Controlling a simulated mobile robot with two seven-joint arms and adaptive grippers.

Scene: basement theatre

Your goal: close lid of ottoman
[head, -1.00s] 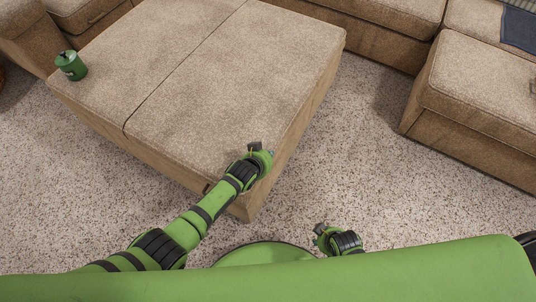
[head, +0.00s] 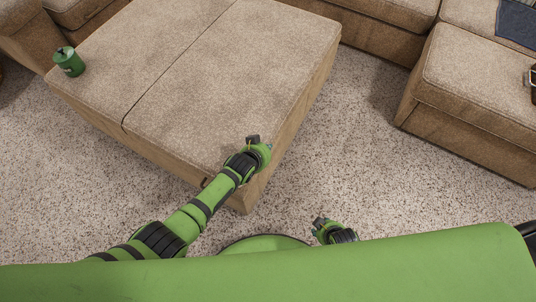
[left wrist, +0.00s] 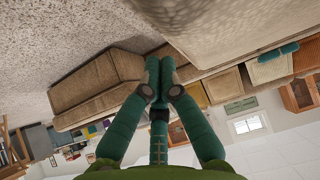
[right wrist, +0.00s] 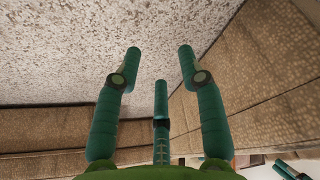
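The beige ottoman (head: 205,70) stands in front of me in the head view. Its top has two sections split by a seam, and both lie flat and about level, with no raised lid visible. My left gripper (head: 258,146) is over the near right part of the top; whether it touches the fabric I cannot tell. In the left wrist view its fingers (left wrist: 159,66) are together with nothing seen between them. My right gripper (head: 320,224) is low beside my base, right of the ottoman's near corner. In the right wrist view its fingers (right wrist: 160,65) are spread and empty.
Speckled carpet (head: 345,140) is clear between ottoman and sofa.

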